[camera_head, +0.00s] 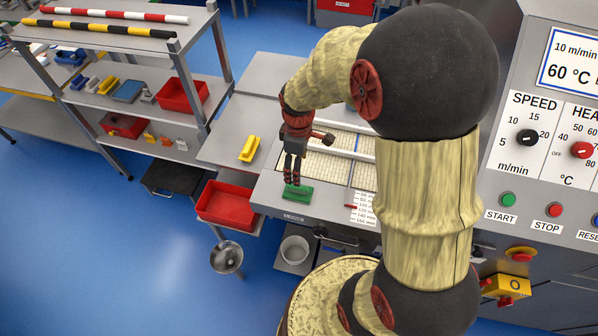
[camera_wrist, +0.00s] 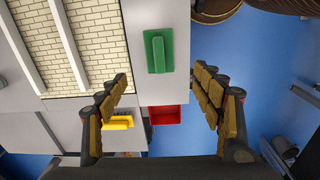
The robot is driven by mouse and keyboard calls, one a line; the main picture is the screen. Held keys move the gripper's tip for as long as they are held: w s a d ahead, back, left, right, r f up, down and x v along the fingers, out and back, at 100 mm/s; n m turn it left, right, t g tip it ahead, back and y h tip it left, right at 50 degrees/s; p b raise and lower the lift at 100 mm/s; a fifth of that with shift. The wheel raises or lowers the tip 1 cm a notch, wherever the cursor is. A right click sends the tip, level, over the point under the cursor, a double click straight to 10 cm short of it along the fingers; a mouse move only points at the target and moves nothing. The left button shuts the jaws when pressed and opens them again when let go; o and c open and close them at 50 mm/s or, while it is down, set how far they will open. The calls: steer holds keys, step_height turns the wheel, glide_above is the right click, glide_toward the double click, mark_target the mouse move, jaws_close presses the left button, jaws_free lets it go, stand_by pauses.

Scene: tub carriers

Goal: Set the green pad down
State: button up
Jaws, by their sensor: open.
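The green pad (camera_head: 298,195) lies flat on the grey table top near its front edge, left of the white scale label. It also shows in the wrist view (camera_wrist: 158,51), beyond my fingertips and between their lines. My gripper (camera_head: 293,180) is just above the pad in the head view, pointing down. In the wrist view my gripper (camera_wrist: 166,85) has its two fingers spread wide with nothing between them. The pad has a raised grip along its middle.
A yellow pad (camera_head: 250,149) lies on the table further left. A red tub (camera_head: 224,204) stands below the table edge, with a grey bin (camera_head: 294,250) under the table. A control panel (camera_head: 548,140) stands at right.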

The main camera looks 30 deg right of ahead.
steer(key=s+a+r+m+t, duration=0.2)
steer(key=s+a+r+m, duration=0.2)
steer(key=s+r, duration=0.3)
steer(key=s+a+r+m+t, duration=0.3)
steer(key=s+r, duration=0.5)
steer(key=r, duration=0.7)
steer(key=shift+s+a+r+m, duration=0.2)
steer(key=shift+s+a+m, duration=0.05)
steer(key=shift+a+m, duration=0.55)
step_height(320, 180, down, 14)
steer(key=b, duration=1.3)
steer(key=shift+r+b, duration=0.15)
steer(key=shift+b, duration=0.25)
